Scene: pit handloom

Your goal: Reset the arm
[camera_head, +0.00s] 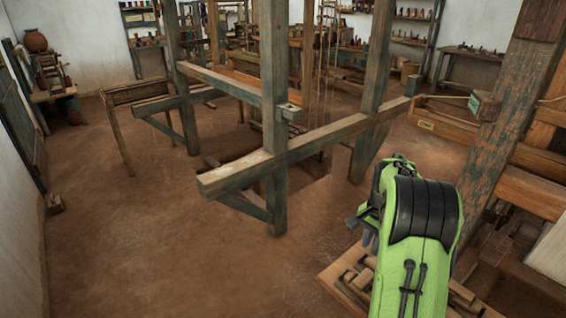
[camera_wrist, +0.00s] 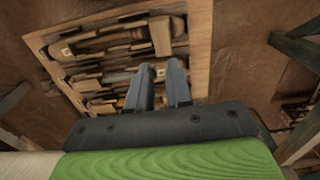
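My arm's green link with black ribbed bands fills the lower right of the head view. My gripper (camera_head: 364,228) shows only in part there, to the left of the green link and above a wooden tray (camera_head: 329,276). In the wrist view, the two grey fingers of my gripper (camera_wrist: 162,72) stand apart with a narrow gap and nothing visible between them. The fingers point over the tray (camera_wrist: 202,50), which holds several wooden tools and blocks; the fingers hide part of its contents. I cannot tell the exact height above them.
A large wooden loom frame (camera_head: 285,147) stands in the middle, with a pit at its base. A thick weathered post (camera_head: 505,130) rises close on the right, near a wooden drawer (camera_head: 445,124). Shelves line the back wall.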

